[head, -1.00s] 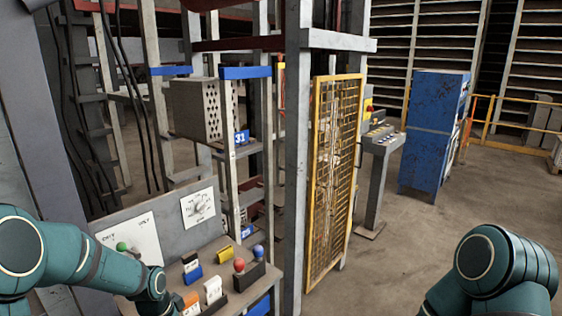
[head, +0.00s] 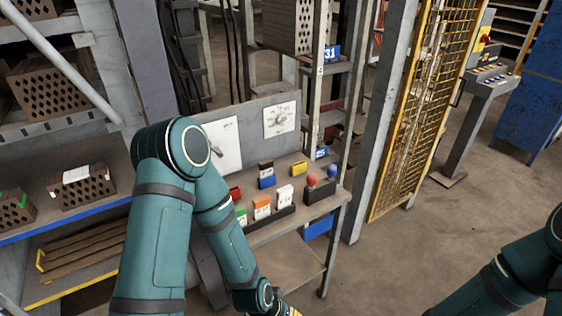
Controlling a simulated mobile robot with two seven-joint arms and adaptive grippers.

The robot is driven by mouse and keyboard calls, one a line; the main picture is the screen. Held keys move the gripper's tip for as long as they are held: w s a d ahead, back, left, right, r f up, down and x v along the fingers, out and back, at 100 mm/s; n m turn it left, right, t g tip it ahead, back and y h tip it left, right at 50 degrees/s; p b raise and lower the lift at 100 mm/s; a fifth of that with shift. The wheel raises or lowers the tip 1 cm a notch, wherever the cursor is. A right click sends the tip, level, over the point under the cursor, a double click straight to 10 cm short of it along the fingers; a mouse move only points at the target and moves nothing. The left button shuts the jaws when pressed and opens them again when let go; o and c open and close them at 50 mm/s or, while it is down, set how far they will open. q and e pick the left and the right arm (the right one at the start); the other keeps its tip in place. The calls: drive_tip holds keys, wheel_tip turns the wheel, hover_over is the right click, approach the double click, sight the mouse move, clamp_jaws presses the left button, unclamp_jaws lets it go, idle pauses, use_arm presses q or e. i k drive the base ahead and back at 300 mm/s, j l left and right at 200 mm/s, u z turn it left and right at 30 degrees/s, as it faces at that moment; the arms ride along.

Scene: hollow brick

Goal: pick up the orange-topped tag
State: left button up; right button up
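The orange-topped tag (head: 262,207) is a small white upright block with an orange top. It stands in a dark holder on the small grey workbench, between a green-topped tag (head: 241,213) on its left and a white tag (head: 284,199) on its right. My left arm comes down in front of the bench's left part, below and left of the tag.
On the bench are a black-and-blue block (head: 266,175), a yellow block (head: 299,168), and a holder with a red ball (head: 312,180) and a blue ball (head: 332,171). A grey post (head: 384,130) and yellow mesh gate (head: 425,110) stand to the right. Brick shelves are left.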

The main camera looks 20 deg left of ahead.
sight(261, 205)
drive_tip(key=u, duration=1)
